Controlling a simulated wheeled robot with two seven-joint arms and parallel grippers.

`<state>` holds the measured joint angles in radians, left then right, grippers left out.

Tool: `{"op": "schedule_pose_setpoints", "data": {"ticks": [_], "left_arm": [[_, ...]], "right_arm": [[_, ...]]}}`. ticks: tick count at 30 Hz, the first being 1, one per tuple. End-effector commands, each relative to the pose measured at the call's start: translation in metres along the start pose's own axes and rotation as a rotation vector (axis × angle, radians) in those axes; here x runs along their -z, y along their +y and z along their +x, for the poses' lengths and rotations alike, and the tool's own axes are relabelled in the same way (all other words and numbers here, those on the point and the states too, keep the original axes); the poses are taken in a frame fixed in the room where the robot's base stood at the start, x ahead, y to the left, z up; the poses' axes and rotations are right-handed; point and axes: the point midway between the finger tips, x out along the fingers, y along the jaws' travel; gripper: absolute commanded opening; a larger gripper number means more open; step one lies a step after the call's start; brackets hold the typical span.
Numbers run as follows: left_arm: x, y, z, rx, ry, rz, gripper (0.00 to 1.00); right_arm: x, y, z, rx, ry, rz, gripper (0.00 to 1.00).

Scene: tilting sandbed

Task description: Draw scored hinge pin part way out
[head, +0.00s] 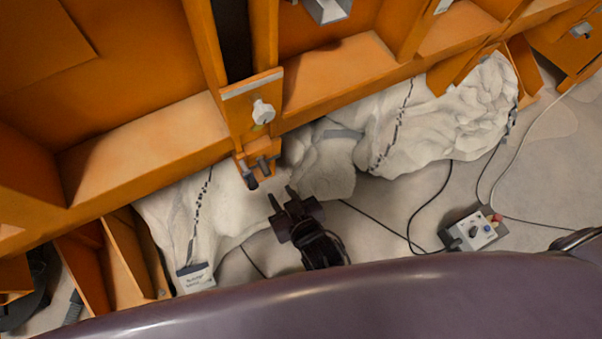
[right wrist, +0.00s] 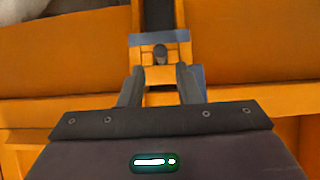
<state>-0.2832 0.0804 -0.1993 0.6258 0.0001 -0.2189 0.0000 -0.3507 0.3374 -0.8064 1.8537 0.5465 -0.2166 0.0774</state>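The orange hinge bracket (head: 262,148) hangs from the lower edge of the orange frame in the head view. Two dark pin ends stick out of it: a left pin (head: 250,181) and a right pin (head: 263,165). I cannot tell scoring on either. My right gripper (head: 280,192) is just below and right of the bracket, fingers apart and pointing up at it. In the right wrist view, the open fingers (right wrist: 159,85) have an empty gap, with one dark pin head (right wrist: 160,54) ahead, roughly centred beyond them. My left gripper is not in view.
The orange frame (head: 140,135) with ribs fills the upper head view. White crumpled sheeting (head: 440,120) lies beneath it. A control box (head: 473,231) with coloured buttons and dark cables is on the floor at right. A silver knob (head: 263,112) sits above the bracket.

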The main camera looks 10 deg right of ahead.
Motion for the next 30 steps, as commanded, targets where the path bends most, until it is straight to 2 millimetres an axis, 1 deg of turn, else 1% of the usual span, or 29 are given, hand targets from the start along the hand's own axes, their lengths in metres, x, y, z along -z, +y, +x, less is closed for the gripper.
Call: {"op": "schedule_pose_setpoints", "data": {"ticks": [2, 5, 9, 11, 15, 19, 24, 29, 30], "left_arm": [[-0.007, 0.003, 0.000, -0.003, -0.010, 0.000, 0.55], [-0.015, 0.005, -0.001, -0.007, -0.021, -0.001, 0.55], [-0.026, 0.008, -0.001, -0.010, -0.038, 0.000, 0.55], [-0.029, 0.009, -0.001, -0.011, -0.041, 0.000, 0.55], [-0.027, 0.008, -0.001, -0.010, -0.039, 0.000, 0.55], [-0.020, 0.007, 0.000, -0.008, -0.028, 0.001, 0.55], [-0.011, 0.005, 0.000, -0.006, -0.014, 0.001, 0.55], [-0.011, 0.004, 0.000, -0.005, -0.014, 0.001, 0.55], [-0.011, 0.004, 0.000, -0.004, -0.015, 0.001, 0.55]], "right_arm": [[0.005, -0.002, 0.001, 0.003, 0.009, 0.006, 0.30], [0.007, -0.002, 0.010, 0.003, 0.012, 0.007, 0.30], [0.007, -0.002, 0.032, 0.002, 0.012, 0.006, 0.30], [0.007, -0.002, 0.042, 0.002, 0.012, 0.006, 0.30], [0.007, -0.002, 0.061, 0.003, 0.011, 0.005, 0.30], [0.007, -0.002, 0.072, 0.003, 0.010, 0.007, 0.30], [0.006, -0.002, 0.076, 0.004, 0.008, 0.007, 0.30], [0.006, -0.002, 0.076, 0.004, 0.009, 0.007, 0.30], [0.006, -0.002, 0.076, 0.004, 0.009, 0.007, 0.28]]}}
